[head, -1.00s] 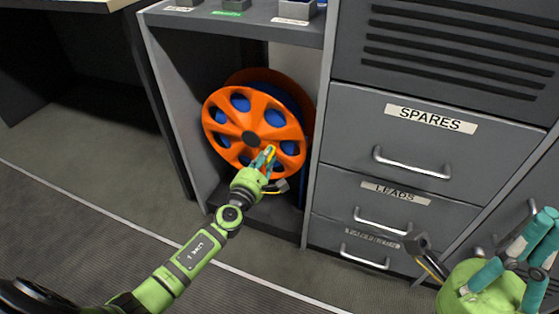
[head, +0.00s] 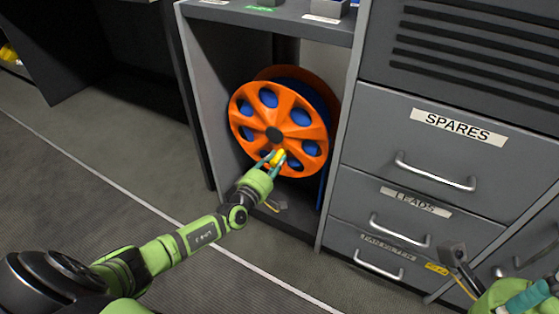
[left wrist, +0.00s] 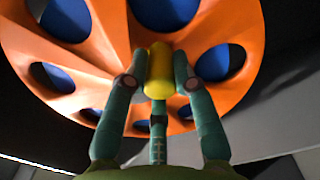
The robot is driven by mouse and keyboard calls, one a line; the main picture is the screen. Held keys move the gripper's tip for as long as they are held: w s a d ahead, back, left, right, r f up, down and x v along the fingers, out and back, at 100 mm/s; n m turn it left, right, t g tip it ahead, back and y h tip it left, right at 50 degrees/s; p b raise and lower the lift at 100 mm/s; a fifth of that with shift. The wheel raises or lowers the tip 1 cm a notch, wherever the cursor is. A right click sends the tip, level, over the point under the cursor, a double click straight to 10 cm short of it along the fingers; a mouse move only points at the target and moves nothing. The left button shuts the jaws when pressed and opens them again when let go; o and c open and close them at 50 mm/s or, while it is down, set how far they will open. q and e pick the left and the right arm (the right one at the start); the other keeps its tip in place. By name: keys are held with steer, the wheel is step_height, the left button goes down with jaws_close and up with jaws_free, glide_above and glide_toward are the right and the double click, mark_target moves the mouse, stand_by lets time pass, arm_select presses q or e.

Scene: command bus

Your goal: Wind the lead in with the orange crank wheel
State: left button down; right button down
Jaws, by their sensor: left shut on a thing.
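The orange crank wheel (head: 255,117) stands upright in the open bay of a grey cabinet, with blue showing through its holes. Its dark hub (head: 273,135) is at the centre. A yellow crank handle (left wrist: 159,72) sticks out from the wheel, just below the hub in the head view. My left gripper (head: 275,161) is shut on this handle, with teal fingers on both sides of it. A blue strip (head: 322,188), perhaps the lead, hangs behind the wheel's right side. My right gripper (head: 530,296) is cut off at the lower right, and its jaws are unclear.
Drawers labelled SPARES (head: 455,127) and LEADS (head: 418,202) stand right of the bay, with protruding handles. A shelf (head: 300,25) with small bins is above the wheel. A small grey piece with yellow (head: 272,205) lies at the bay's bottom. Floor at left is clear.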

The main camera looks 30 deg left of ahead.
arm_select(q)
steer(key=shift+a+f+m+p, duration=0.15)
steer(key=shift+a+m, duration=0.4)
steer(key=shift+m, duration=0.4)
steer(key=shift+a+m+p, duration=0.15)
steer(key=shift+a+m, duration=0.4)
steer(key=shift+m, duration=0.35)
steer(key=shift+a+f+m+p, duration=0.15)
steer(key=shift+a+m, duration=0.4)
steer(key=shift+m, duration=0.4)
steer(key=shift+a, duration=0.1)
steer(key=c, duration=1)
jaws_free()
steer(key=s, duration=1.2)
steer(key=shift+a, duration=0.2)
